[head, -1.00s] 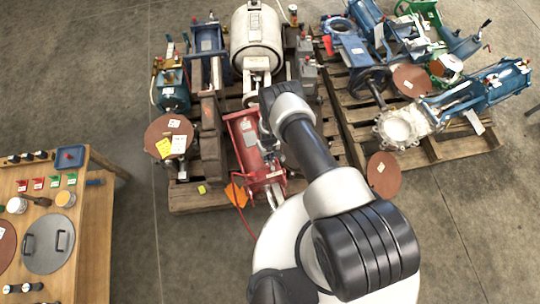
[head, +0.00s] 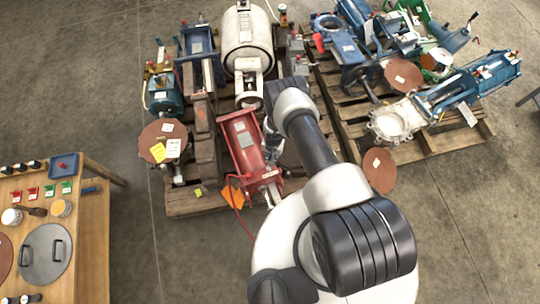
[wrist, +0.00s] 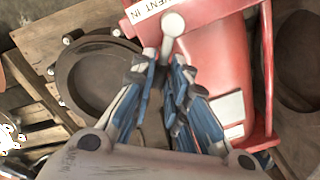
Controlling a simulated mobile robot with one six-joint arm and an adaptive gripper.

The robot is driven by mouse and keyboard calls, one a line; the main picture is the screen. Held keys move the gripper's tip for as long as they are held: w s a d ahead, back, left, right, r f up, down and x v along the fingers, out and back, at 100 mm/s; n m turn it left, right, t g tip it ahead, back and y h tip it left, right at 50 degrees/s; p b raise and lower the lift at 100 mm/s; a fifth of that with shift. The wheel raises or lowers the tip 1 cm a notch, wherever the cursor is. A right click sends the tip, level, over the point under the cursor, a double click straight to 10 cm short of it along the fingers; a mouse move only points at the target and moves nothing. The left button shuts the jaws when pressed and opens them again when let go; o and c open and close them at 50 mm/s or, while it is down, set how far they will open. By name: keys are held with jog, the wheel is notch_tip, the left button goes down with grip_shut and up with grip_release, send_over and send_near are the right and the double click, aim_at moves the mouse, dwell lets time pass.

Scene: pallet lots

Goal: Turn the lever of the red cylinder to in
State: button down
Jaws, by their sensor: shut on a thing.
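The red cylinder (head: 241,142) lies on the near edge of the left pallet, with a light label on its top. The lever (wrist: 173,24), pale with a round knob, stands between the fingertips of my gripper (wrist: 165,62). The fingers are closed on its stem. In the head view my gripper (head: 272,140) is at the cylinder's right side, partly hidden by my arm; the lever cannot be made out there.
A white tank (head: 248,45), blue cylinder (head: 197,42) and brown disc (head: 163,133) crowd the left pallet. An orange tag (head: 233,193) hangs at its front. Another loaded pallet (head: 440,148) stands right. A wooden table (head: 90,240) is lower left, with clear floor between.

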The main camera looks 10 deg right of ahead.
jog(key=shift+d+m, duration=0.1)
jog(key=shift+m, duration=0.3)
jog(key=c, duration=1.6)
grip_release()
jog(key=shift+o, duration=0.2)
notch_tip(320, 180, up, 12)
jog(key=shift+s+d, duration=0.15)
